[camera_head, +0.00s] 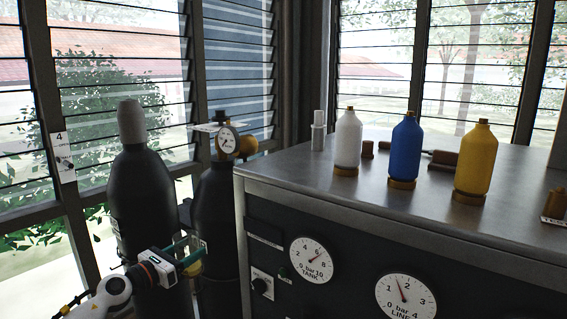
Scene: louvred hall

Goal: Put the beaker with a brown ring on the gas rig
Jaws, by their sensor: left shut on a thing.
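My left gripper (188,249) is low at the left of the picture, in front of the dark gas cylinders and left of the gas rig. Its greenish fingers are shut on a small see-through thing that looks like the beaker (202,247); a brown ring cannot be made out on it. The gas rig (300,180) is a dark cabinet with a grey metal top and round gauges on its front. The gripper is beside the rig's left edge and below its top. My right gripper is not in view.
On the rig's top stand a white bottle (347,145), a blue bottle (406,148) and a yellow bottle (476,160), with small brown pieces near them. A pale cylinder (318,130) stands at the back left. The top's front left is bare. Dark gas cylinders (140,190) stand by the louvred windows.

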